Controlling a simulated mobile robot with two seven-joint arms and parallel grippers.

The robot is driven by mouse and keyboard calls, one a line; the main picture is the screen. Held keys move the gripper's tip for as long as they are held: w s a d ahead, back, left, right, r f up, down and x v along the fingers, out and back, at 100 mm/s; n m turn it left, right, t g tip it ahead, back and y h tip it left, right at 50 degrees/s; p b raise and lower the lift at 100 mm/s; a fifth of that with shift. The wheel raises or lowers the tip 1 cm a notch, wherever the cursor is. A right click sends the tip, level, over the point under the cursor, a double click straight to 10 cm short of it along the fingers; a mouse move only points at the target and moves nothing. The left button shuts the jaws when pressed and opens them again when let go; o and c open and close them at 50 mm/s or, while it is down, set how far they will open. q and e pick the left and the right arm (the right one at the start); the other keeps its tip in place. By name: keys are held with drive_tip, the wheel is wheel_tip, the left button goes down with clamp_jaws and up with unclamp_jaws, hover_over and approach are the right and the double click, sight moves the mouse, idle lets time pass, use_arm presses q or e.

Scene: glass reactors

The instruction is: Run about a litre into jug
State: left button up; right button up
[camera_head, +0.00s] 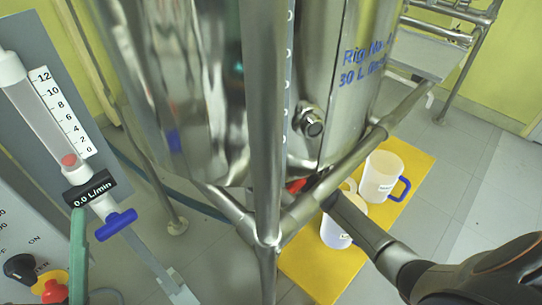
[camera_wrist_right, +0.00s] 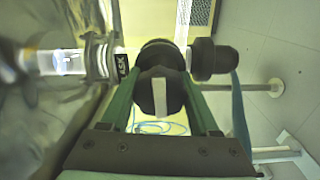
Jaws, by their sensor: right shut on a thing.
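A steel-framed reactor vessel (camera_head: 350,75) marked "30 L" fills the middle of the head view. A white jug (camera_head: 376,182) with a blue handle stands upright on a yellow mat (camera_head: 408,218). A second white jug (camera_head: 335,236) stands nearer, partly hidden by my right arm. My right arm reaches in from the lower right under the vessel, and its fingertips are hidden there. In the right wrist view my right gripper (camera_wrist_right: 163,92) has its green fingers shut on a dark round valve knob (camera_wrist_right: 160,62) on a horizontal pipe fitting. No flow into either jug is visible.
A flowmeter (camera_head: 48,105) reading 0.0 L/min with a blue valve handle (camera_head: 116,224) stands at left. A control box (camera_head: 25,255) with knobs is at lower left. Frame bars (camera_head: 265,150) cross in front of the vessel. Grey floor (camera_head: 455,175) at right is clear.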

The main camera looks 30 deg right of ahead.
idle(0.3)
drive_tip(key=o, duration=1.4)
use_arm(q)
drive_tip(key=r+p, duration=0.1)
drive_tip(key=r+y+p, duration=0.1)
drive_tip(key=p, duration=0.1)
drive_tip(key=shift+w+a+n, duration=0.2)
drive_tip(key=shift+w+n, duration=0.1)
drive_tip(key=shift+w, duration=0.05)
use_arm(e)
drive_tip(key=v, duration=1.2)
drive_tip(key=shift+s+d, duration=0.15)
drive_tip(key=shift+s, duration=0.1)
